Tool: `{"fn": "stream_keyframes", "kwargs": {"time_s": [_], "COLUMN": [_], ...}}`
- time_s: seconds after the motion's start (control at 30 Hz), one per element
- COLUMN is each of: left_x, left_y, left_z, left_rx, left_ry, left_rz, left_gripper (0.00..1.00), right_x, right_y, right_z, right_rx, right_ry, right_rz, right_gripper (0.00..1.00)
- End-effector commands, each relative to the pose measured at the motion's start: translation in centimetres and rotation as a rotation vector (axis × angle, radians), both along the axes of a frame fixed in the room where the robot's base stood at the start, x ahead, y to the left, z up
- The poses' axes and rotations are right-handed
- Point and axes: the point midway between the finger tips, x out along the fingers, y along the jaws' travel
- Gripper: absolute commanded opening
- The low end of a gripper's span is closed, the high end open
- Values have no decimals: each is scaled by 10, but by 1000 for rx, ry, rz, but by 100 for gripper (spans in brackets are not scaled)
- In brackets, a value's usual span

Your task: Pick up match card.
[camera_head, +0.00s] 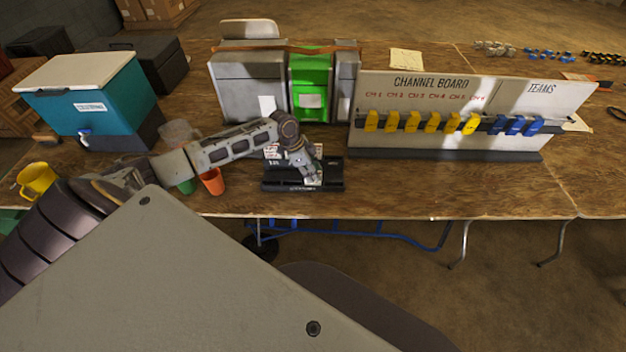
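A black card stand (335,185) sits on the wooden table near its front edge. A pale card with print (272,153), which looks like the match card, stands in it, partly hidden by my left gripper. My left gripper (311,176) points down over the right part of the stand, at or very close to the card. Its fingertips are too small to tell whether they are open or shut on the card. My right gripper is not in view.
Behind the stand are grey cases with a green front (310,75). The channel board (440,140) with yellow and blue clips stands to the right. An orange cup (212,182), a yellow mug (36,180) and a teal cooler (85,100) are left. Table space right of the board is partly clear.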

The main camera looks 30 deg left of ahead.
Motion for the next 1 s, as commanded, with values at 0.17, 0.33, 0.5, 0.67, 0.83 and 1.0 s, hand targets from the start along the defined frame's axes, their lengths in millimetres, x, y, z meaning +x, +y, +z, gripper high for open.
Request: {"fn": "stream_keyframes", "kwargs": {"time_s": [0.17,0.33,0.5,0.67,0.83,1.0], "left_x": [1,1,1,1,1,1], "left_y": [-2,-1,-1,-1,-1,-1], "left_z": [-4,-3,-3,-3,-3,-3], "left_rx": [0,1,0,0,0,0], "left_ry": [0,-1,-1,-1,-1,-1], "left_rz": [-1,-1,0,0,0,0], "left_gripper": [32,32,32,15,0,0], "right_x": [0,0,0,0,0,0], "right_y": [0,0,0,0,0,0], "right_z": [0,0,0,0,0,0], "right_rx": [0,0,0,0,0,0], "right_ry": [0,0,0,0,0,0], "right_rz": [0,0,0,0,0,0], "right_gripper": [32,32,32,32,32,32]}}
